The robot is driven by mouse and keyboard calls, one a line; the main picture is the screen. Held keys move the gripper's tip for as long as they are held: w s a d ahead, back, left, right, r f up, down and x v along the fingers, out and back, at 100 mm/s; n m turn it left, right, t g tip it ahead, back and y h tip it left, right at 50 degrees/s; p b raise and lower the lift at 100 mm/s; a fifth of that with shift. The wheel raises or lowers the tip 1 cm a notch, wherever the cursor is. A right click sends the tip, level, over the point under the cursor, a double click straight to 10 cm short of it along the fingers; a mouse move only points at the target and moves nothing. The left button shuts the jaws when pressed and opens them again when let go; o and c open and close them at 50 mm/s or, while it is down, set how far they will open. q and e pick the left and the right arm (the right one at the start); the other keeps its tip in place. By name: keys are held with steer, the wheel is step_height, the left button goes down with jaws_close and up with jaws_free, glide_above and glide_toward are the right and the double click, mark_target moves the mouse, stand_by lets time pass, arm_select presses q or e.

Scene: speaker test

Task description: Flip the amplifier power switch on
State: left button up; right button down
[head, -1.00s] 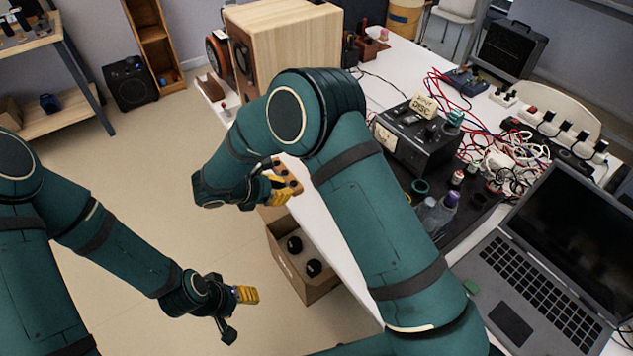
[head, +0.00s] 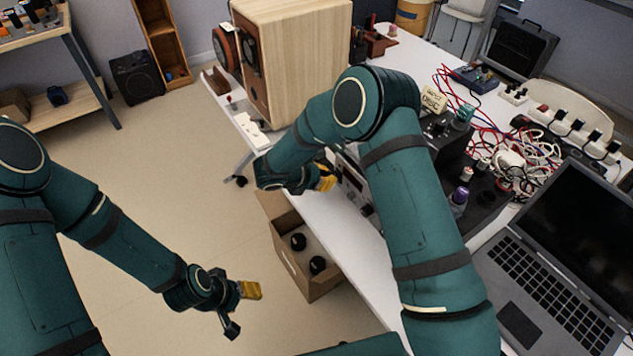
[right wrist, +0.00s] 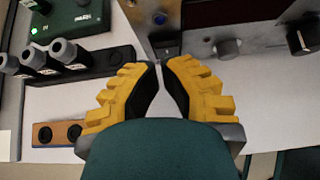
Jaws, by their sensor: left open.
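A metal-fronted unit, which looks like the amplifier (head: 352,182), stands on the white table, partly hidden by my right arm. My left gripper (head: 243,308) is open and empty over the floor.
A large wooden speaker (head: 300,60) stands at the table's back left. A green box (right wrist: 75,18) with a lit green light and a black rail of plugs (right wrist: 85,68) lie left of my right gripper. An open carton (head: 318,285) is on the floor. Cables (head: 500,140) and a laptop (head: 560,240) crowd the right.

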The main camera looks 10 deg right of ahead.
steer(key=shift+d, duration=0.15)
steer(key=shift+w+d+r+y+p, duration=0.2)
steer(key=shift+d+r+y+p, duration=0.2)
steer(key=shift+y+p, duration=0.2)
steer(key=shift+d+g+y, duration=0.1)
steer(key=shift+g+y, duration=0.2)
steer(key=shift+f, duration=0.15)
steer(key=shift+r+p, duration=0.45)
steer(key=shift+r, duration=0.4)
